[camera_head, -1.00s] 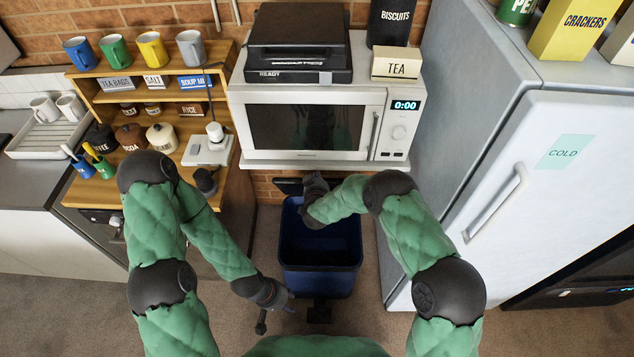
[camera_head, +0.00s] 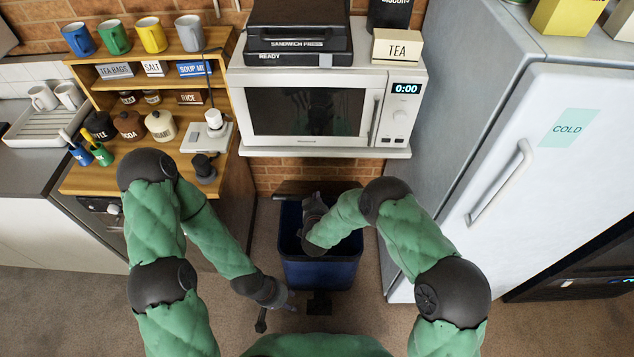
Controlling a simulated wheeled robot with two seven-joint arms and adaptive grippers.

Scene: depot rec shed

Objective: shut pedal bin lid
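The blue pedal bin (camera_head: 322,272) stands on the floor below the microwave shelf. Its lid (camera_head: 290,188) is up and shows as a dark band at the back of the bin. The dark pedal (camera_head: 319,303) sits at the bin's front foot. My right gripper (camera_head: 314,205) is at the back of the bin's opening, close in front of the lid. Its fingers are not clear, and I cannot tell whether it touches the lid. My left gripper (camera_head: 277,312) is low at the bin's front left, beside the pedal, with its fingers apart and empty.
The microwave (camera_head: 310,142) on its shelf overhangs the back of the bin. The fridge (camera_head: 450,190) stands close on the right. A wooden shelf unit (camera_head: 225,150) with mugs and jars is on the left. Carpet is free in front of the bin.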

